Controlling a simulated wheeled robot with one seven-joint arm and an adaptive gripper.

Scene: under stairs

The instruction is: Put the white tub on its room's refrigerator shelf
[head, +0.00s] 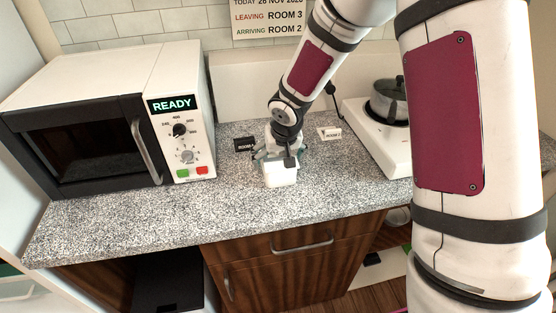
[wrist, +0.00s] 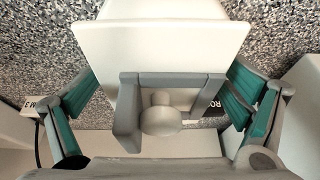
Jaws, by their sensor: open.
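The white tub (head: 281,176) stands on the speckled worktop, right of the microwave. It also fills the upper middle of the wrist view (wrist: 160,48). My gripper (head: 280,158) is low over the tub, its fingers open. In the wrist view my gripper (wrist: 160,104) has one teal-padded finger on each side of the tub; I cannot tell whether they touch it. A black card (head: 244,145) marked ROOM stands behind left of the tub, its number unclear. A white card (head: 329,133) stands behind right; its end reads "M 3" in the wrist view (wrist: 38,104). No refrigerator shelf is clearly identifiable.
A wall sign (head: 268,18) reads leaving ROOM 3, arriving ROOM 2. A microwave (head: 110,120) showing READY stands left. A white hob (head: 378,145) with a grey pot (head: 388,100) is right. The worktop (head: 130,220) is clear in front of the microwave.

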